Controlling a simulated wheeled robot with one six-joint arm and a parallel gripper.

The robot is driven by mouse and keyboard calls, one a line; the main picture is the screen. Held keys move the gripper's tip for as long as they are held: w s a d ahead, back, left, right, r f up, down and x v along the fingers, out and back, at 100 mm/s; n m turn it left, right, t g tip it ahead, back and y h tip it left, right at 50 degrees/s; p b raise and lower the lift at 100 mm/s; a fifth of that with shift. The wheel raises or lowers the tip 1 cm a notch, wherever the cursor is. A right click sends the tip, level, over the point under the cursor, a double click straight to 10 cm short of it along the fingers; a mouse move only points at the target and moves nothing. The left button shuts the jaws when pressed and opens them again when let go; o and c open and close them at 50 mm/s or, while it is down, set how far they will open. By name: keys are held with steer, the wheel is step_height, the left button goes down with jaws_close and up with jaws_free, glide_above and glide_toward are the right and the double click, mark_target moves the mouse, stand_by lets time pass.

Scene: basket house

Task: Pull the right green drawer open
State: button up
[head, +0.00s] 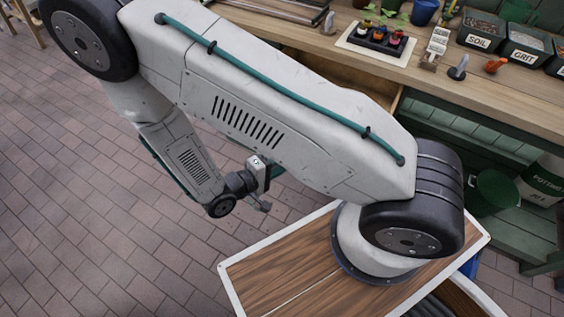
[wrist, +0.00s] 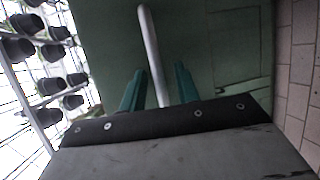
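In the wrist view, a green panel (wrist: 100,45) that looks like a drawer front fills the middle, with a pale metal bar handle (wrist: 149,45) running up from between my fingers. My gripper (wrist: 160,75) has two teal fingers, one on each side of the handle, with a visible gap to it on both sides. It is open around the handle, not clamped on it. In the head view my gripper (head: 263,203) is small, below my large arm link. That link hides most of the bench front and the drawer fronts. I cannot tell there how far the drawer is out.
The wooden workbench (head: 480,90) runs along the upper right, carrying bins, bottles and small tools. Pale wood (head: 388,103) shows under its edge. A green bucket (head: 497,188) and a potting-soil bag (head: 546,180) stand below. Brick floor (head: 80,210) is clear at left.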

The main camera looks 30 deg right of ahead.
steer(key=v, duration=0.7)
steer(key=shift+a, duration=0.4)
